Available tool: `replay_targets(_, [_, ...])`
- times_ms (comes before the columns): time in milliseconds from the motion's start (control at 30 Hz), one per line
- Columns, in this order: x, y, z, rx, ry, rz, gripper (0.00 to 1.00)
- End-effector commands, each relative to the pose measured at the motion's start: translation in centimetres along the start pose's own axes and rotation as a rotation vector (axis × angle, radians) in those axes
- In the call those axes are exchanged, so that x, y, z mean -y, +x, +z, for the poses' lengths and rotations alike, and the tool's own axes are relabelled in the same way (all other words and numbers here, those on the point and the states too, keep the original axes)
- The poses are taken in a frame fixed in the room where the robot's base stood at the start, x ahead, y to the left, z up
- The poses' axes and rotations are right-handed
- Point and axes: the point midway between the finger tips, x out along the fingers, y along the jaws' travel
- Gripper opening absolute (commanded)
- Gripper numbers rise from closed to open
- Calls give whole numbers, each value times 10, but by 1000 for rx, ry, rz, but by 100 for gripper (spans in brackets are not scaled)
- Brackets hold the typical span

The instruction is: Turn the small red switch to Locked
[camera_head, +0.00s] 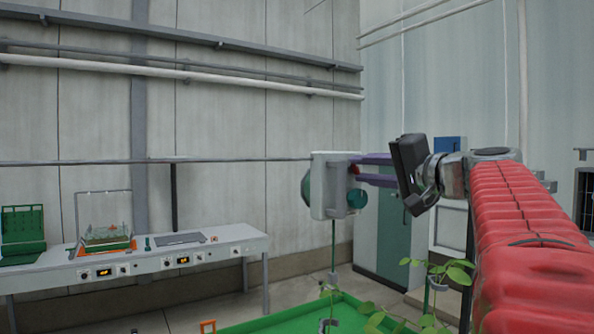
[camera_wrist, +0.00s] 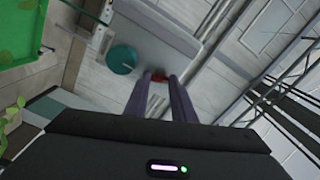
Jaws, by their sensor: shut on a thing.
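A pale box (camera_head: 329,203) on a green post stands in the middle of the head view. The small red switch (camera_head: 355,169) is on its side facing my arm. It also shows in the wrist view (camera_wrist: 158,77), between my fingertips. My gripper (camera_head: 357,170) has purple fingers, reaches in from the right and is shut on the red switch. A round teal knob (camera_head: 357,197) sits below the switch on the same side; it also shows in the wrist view (camera_wrist: 122,60). The fingers hide much of the switch. No position marks are readable, so its setting cannot be told.
A green bed (camera_head: 340,310) with seedlings (camera_head: 430,282) lies below the box. A long white bench (camera_head: 215,252) with panels and trays stands at left. A grey and green cabinet (camera_head: 384,235) stands behind my gripper.

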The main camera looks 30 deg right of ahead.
Motion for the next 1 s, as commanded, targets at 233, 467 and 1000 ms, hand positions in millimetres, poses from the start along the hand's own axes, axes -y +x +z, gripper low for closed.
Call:
replay_targets(233, [-3, 0, 0, -1, 236, 5, 1])
replay_targets(467, [-4, 0, 0, -1, 455, 6, 1])
replay_targets(1000, [-6, 0, 0, -2, 958, 9, 1])
